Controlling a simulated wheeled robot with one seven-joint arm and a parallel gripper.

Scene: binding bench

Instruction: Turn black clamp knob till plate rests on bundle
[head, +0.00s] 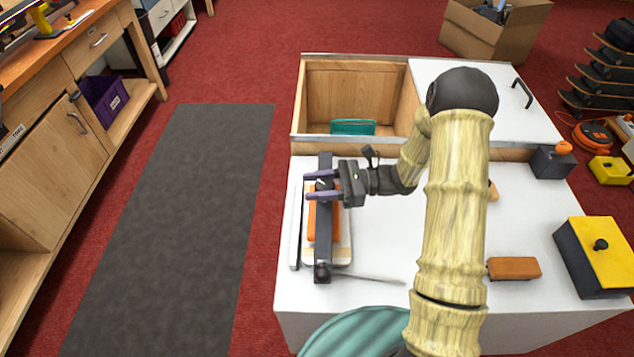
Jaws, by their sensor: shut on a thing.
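The clamp stands at the left of the white bench top, with a long dark bar (324,245) running front to back. An orange plate (313,226) shows under the bar, above a pale bundle (341,250). Whether the plate touches the bundle cannot be told from above. My gripper (322,186) reaches in from the right, its two purple fingers on either side of the black clamp knob (324,184) near the bar's far part. The gripper is shut on the knob, which the fingers partly hide.
A white strip (296,225) lies left of the clamp and a thin rod (367,278) in front. A brown block (514,268) and a yellow-topped black box (597,257) sit at the right. An open wooden compartment (304,100) lies behind. The bench middle is mostly clear.

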